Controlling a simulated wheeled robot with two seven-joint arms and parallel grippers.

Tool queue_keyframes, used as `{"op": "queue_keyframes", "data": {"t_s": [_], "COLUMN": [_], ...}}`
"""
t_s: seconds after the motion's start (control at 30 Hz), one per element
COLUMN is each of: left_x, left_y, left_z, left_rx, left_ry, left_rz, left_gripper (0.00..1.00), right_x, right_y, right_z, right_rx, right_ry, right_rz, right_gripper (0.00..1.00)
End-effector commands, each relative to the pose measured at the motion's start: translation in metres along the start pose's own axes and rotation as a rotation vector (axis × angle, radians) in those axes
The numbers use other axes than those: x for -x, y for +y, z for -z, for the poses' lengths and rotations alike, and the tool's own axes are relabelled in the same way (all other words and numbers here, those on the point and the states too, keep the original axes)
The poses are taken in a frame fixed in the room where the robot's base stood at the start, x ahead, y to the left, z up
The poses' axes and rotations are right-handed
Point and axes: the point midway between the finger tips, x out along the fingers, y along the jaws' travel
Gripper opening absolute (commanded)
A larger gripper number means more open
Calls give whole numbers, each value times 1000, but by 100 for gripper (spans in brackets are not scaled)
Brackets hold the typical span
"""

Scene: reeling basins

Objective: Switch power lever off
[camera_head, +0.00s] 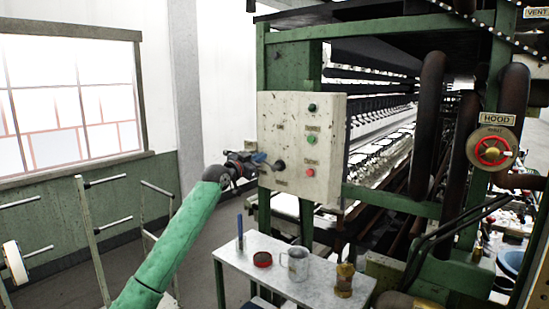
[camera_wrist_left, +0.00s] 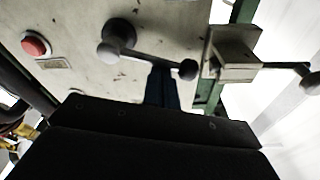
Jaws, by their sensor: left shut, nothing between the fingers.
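A pale control panel (camera_head: 300,135) stands upright on the green machine frame. A dark lever (camera_head: 279,165) sticks out low on its face. In the left wrist view a lever rod (camera_wrist_left: 150,57) runs from a round hub to a dark ball end. A second rod with a ball end (camera_wrist_left: 311,82) comes out of a box at the panel's edge. I cannot tell which is the power lever. My left gripper (camera_head: 259,158) is shut and empty at the panel's lower left. Its fingers (camera_wrist_left: 162,88) show just below the first rod; contact is unclear. My right gripper is out of view.
A red button (camera_wrist_left: 36,44) sits on the panel beside the levers. A small table (camera_head: 262,291) below holds a metal mug (camera_head: 298,264) and other small items. A red valve wheel (camera_head: 492,151) is at the right. A metal rack (camera_head: 92,240) stands at the left.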

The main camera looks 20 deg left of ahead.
Motion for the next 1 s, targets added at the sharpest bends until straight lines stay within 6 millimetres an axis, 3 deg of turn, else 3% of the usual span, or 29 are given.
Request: {"op": "queue_keyframes", "data": {"t_s": [0.3,0.7,1.0], "left_x": [2,3,3], "left_y": [-2,-3,-3], "left_z": [-14,-20,-20], "left_rx": [217,209,208], "left_ry": [0,0,0], "left_rz": [31,30,30], "left_gripper": [0,0,0], "right_x": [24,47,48], "right_y": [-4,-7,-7], "right_z": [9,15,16], "right_rx": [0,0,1], "right_ry": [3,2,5], "right_rz": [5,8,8], "right_gripper": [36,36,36]}}
